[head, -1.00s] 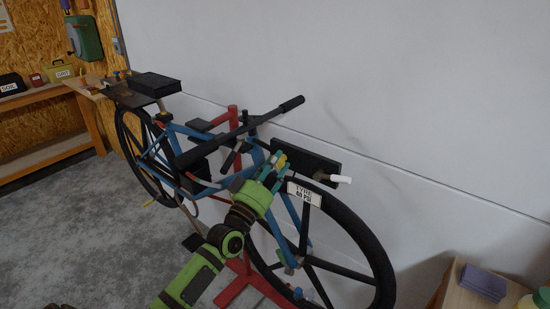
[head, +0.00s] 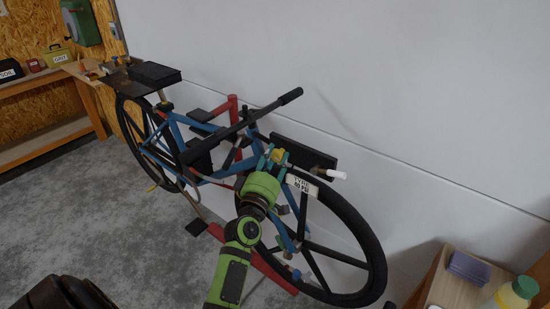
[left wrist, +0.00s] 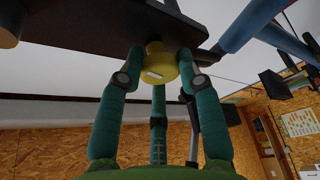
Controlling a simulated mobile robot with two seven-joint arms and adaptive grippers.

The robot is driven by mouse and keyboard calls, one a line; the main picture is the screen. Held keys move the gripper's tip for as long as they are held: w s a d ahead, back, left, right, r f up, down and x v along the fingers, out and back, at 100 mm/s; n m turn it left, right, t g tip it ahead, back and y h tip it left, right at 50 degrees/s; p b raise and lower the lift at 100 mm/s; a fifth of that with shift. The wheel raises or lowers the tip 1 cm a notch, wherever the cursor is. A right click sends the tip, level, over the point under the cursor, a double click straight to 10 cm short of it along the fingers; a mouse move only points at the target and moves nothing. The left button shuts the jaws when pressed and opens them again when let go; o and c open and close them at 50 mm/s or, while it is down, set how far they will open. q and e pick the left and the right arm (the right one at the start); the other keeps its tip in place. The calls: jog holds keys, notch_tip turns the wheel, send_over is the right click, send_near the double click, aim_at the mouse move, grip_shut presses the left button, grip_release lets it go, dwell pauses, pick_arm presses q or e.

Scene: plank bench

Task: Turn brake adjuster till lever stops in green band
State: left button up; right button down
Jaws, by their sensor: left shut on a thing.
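My left gripper (head: 276,156) comes up from the bottom of the head view to the front of the blue bicycle (head: 212,150). Its teal fingers (left wrist: 160,75) are shut around a yellow round knob (left wrist: 157,62), which looks like the brake adjuster. The knob has a pale mark on its face and sits under a dark plate (left wrist: 105,25). The knob also shows between the fingers in the head view (head: 278,154). A white-ended lever (head: 327,173) sticks out by the black panel (head: 305,157). I cannot make out a green band. My right gripper is not in view.
The front wheel (head: 378,250) and a white label tag (head: 302,186) are close to my left arm. A red stand (head: 268,268) holds the bicycle. A wooden table with a purple block (head: 468,267) and a green-capped bottle (head: 515,292) is at right. The wall is close behind.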

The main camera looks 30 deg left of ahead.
pick_arm(q)
jog(key=shift+a+r+n, duration=0.15)
jog(key=shift+r+n, duration=0.1)
jog(key=shift+n, duration=0.15)
jog(key=o, duration=1)
jog(key=shift+o, duration=0.7)
jog(key=shift+a+f, duration=0.1)
jog(key=shift+f, duration=0.05)
jog(key=shift+s+d+f, duration=0.2)
jog(key=shift+s+d, duration=0.05)
jog(key=shift+s, duration=0.25)
jog(key=v, duration=1.1)
jog(key=shift+r, duration=0.2)
